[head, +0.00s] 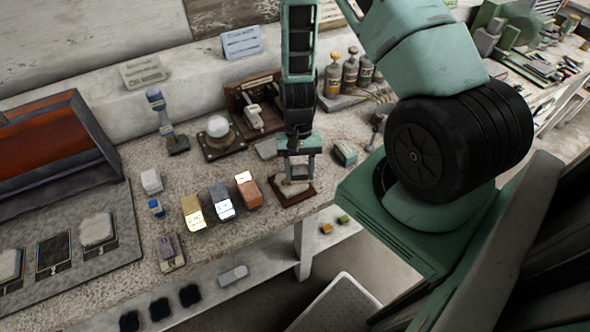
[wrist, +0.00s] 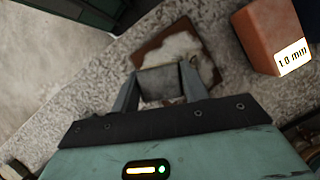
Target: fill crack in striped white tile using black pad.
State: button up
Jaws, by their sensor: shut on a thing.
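My gripper (head: 298,176) is shut on a dark grey block (wrist: 160,82), which may be the black pad. In the wrist view the block spans between the two fingers. It is above or against a whitish slab (wrist: 194,46) in a brown frame (wrist: 150,50); I cannot tell whether they touch. In the head view the brown frame (head: 283,203) lies on the bench near its front edge, under my gripper. The block hides part of the slab, and I can make out neither clear stripes nor the crack. Pale slabs (head: 97,229) also lie on the dark mat at left.
An orange block (head: 248,190) marked 10 mm, a grey-blue block (head: 222,202) and a yellow block (head: 193,213) stand just left of the frame. A round white dome (head: 218,126) and a wooden stand (head: 255,105) are behind. Dark pads (head: 160,309) lie on the lower shelf.

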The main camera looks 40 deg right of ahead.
jog(key=shift+s+d, duration=0.25)
jog(key=shift+w+a+r+p, duration=0.5)
jog(key=shift+a+r+p, duration=0.15)
jog(key=shift+r, duration=0.1)
jog(key=shift+f+b, duration=0.55)
jog(key=shift+f, duration=0.2)
dwell(0.3)
